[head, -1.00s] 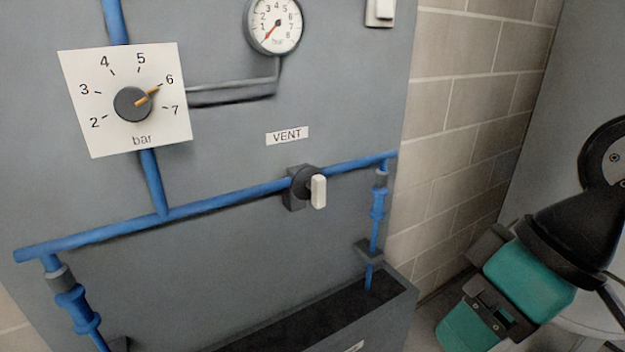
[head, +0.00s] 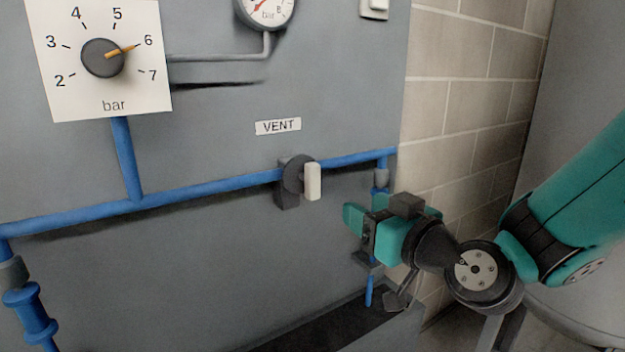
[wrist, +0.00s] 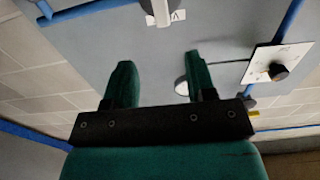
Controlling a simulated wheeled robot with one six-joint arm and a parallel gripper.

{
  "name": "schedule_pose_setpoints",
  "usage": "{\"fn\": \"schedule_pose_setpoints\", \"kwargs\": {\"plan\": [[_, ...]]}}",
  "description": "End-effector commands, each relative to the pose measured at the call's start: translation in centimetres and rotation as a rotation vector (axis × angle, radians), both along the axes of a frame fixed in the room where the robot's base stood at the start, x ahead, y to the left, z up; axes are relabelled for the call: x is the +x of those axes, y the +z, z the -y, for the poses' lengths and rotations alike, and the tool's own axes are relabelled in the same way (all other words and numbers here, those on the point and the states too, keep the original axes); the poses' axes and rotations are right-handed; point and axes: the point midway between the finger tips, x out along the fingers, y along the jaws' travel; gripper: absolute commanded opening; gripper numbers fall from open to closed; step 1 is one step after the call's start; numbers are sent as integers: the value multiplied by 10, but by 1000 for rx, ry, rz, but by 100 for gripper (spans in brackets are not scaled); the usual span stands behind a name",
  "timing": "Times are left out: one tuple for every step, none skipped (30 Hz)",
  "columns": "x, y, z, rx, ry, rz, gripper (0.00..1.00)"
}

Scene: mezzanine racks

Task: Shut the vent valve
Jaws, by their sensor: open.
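The vent valve (head: 290,187) sits on the blue horizontal pipe below the VENT label (head: 278,126). It has a dark round body and a short white handle (head: 313,181), which stands upright, crosswise to the pipe. My gripper (head: 358,213) is open and empty, to the right of the valve and a little lower, apart from it. In the wrist view, my gripper (wrist: 160,65) shows two separated green fingers with nothing between them. The white handle (wrist: 163,14) shows at the top edge there, beyond the fingertips, partly cut off.
The blue pipe (head: 215,190) turns down at its right end, behind my gripper. A bar dial (head: 102,58) is at upper left, a round gauge (head: 266,8) at the top. A dark trough (head: 315,328) lies below. A block wall (head: 465,100) stands at right.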

Motion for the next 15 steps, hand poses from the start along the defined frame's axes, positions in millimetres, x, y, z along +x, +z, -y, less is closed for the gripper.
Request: {"fn": "schedule_pose_setpoints", "kwargs": {"plan": [[6,6,-5,-1,3,-3,51],[10,6,-8,-1,3,-3,51],[17,7,-12,-2,3,-3,51],[22,8,-16,-1,3,-3,51],[27,8,-20,-1,4,-4,51],[34,8,-24,-2,4,-3,51],[39,8,-28,-1,3,-4,51],[44,9,-31,-1,3,-3,51],[50,9,-36,-2,4,-3,51],[55,8,-39,-1,4,-4,51],[60,8,-42,-2,4,-3,51],[67,9,-47,-2,4,-2,51],[71,9,-50,-2,4,-2,51],[76,8,-54,-3,4,-2,51],[83,8,-58,-2,4,-2,51]]}}
